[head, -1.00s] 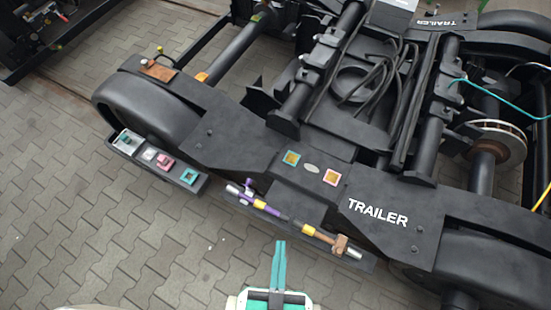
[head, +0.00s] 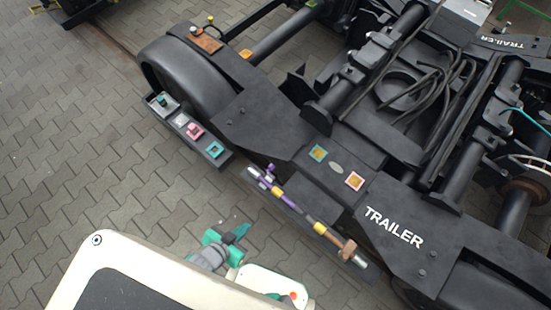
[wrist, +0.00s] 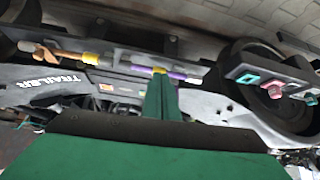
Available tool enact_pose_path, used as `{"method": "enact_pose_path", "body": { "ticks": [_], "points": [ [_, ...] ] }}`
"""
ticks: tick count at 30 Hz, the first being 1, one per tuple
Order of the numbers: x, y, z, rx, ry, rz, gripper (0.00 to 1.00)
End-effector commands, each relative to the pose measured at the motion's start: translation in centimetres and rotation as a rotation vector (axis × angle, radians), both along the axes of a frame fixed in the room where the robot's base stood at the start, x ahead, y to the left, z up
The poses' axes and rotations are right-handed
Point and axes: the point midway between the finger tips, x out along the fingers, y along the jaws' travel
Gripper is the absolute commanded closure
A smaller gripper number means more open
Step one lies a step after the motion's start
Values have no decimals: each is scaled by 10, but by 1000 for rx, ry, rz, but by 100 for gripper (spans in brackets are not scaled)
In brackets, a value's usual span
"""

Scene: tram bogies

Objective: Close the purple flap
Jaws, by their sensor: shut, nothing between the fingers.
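The purple flap (head: 269,171) is a small purple piece standing off a pipe with purple, yellow and silver sections, on a dark ledge below the bogie frame. Whether it is open or closed is too small to tell. In the wrist view the purple part (wrist: 159,70) shows just beyond my fingertips, partly hidden by them. My gripper (head: 243,230) is at the lower middle of the head view, to the lower left of the flap and apart from it in the picture. Its green fingers are together and empty; they also show in the wrist view (wrist: 161,98).
A dark tray (head: 222,163) with teal and pink pieces is fixed left of the pipe, by the wheel. A brown handle (head: 347,249) sits at the pipe's right end. The black TRAILER frame (head: 395,225) rises behind. Paving (head: 80,150) at left is clear.

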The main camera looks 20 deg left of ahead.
Motion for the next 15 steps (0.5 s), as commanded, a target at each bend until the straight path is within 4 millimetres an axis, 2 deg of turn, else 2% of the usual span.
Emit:
{"method": "enact_pose_path", "body": {
  "ticks": [1, 6, 12, 15],
  "points": [
    [11, 14, -6, 18, 37, -18, 100],
    [49, 59, -19, 75, 160, -38, 100],
    [109, 91, -18, 132, 281, -50, 100],
    [143, 97, -12, 154, 335, -53, 100]
  ]
}}
